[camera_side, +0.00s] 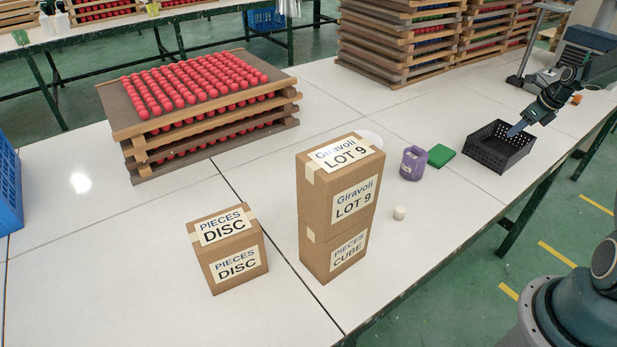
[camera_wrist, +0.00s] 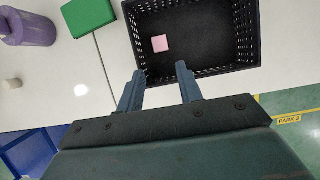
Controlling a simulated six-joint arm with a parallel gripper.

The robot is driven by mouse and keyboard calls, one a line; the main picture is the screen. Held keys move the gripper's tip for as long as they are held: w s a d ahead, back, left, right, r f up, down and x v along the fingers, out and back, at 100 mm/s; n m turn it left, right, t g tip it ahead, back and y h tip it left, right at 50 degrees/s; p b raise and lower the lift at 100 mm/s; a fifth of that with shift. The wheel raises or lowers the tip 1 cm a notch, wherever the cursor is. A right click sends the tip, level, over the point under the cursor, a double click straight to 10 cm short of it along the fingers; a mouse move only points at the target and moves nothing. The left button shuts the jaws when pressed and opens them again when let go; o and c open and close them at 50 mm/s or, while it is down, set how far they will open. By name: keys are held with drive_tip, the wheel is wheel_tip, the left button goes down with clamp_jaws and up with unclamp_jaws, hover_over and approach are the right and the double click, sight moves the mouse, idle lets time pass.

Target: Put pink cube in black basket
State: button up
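The pink cube (camera_wrist: 159,43) shows in the wrist view inside the outline of the black basket (camera_wrist: 215,62), towards its left side, and appears to lie on the dark floor. It cannot be made out in the side view. The black basket (camera_side: 482,155) stands upright near the table's right edge. My gripper (camera_side: 513,132) reaches down over the basket from the right. In the wrist view my gripper (camera_wrist: 160,70) has its two fingers apart with nothing between them, over the basket's near wall. The cube is clear of both fingertips.
A green block (camera_side: 440,155), a purple container (camera_side: 413,163) and a small white cylinder (camera_side: 399,213) stand left of the basket. Labelled cardboard boxes (camera_side: 335,245) and stacked trays of red balls (camera_side: 200,110) are farther left. The table between is mostly clear.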

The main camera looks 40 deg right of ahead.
drive_tip(key=w+a+r+n, duration=0.3)
drive_tip(key=a+r+n, duration=0.1)
drive_tip(key=a+r, duration=0.3)
drive_tip(key=w+a+r+n, duration=0.3)
drive_tip(key=a+r+n, duration=0.25)
drive_tip(key=a, duration=0.25)
drive_tip(key=s+a+r+n, duration=0.2)
drive_tip(key=a+r+n, duration=0.6)
drive_tip(key=a, duration=0.6)
drive_tip(key=s+a+r+n, duration=0.3)
drive_tip(key=s+a+n, duration=0.15)
drive_tip(key=a, duration=0.25)
drive_tip(key=s+a+r+n, duration=0.2)
drive_tip(key=s+a+n, duration=0.25)
drive_tip(key=a, duration=0.25)
drive_tip(key=s+a+f+n, duration=0.1)
drive_tip(key=s+a+n, duration=0.2)
drive_tip(key=s, duration=0.3)
drive_tip(key=s+a+f+n+t, duration=0.1)
drive_tip(key=s+a+n, duration=0.3)
drive_tip(key=s+n, duration=0.2)
drive_tip(key=shift+s+f, duration=0.3)
drive_tip(key=shift+s, duration=0.2)
